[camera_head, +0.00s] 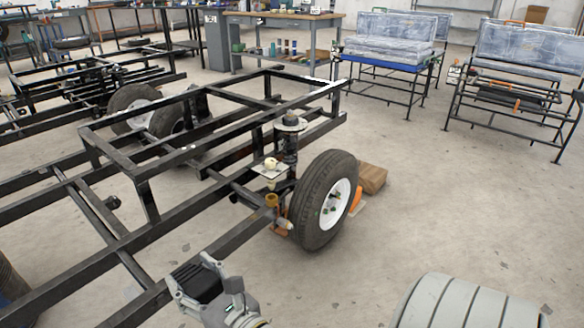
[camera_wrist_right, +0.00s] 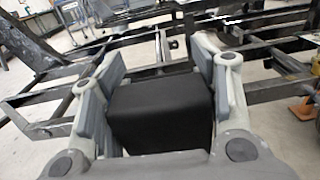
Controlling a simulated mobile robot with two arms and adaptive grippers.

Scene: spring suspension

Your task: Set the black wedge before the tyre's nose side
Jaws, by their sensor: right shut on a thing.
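The black wedge (camera_head: 196,283) is between the fingers of my right gripper (camera_head: 193,276), at the bottom of the head view left of centre. In the right wrist view the wedge (camera_wrist_right: 162,112) looks like a dark block, with a grey finger pad on each side of it. My right gripper (camera_wrist_right: 150,85) is shut on it. The tyre (camera_head: 312,205), black with a white rim, stands upright on the floor beside the frame, up and right of the gripper and clear of it. My left gripper is not in view.
The black metal frame (camera_head: 190,212) lies close beside my right gripper. A wooden block (camera_head: 372,178) and an orange piece (camera_head: 356,198) are on the floor at the tyre's far side. Bare floor (camera_head: 330,275) is open in front of the tyre.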

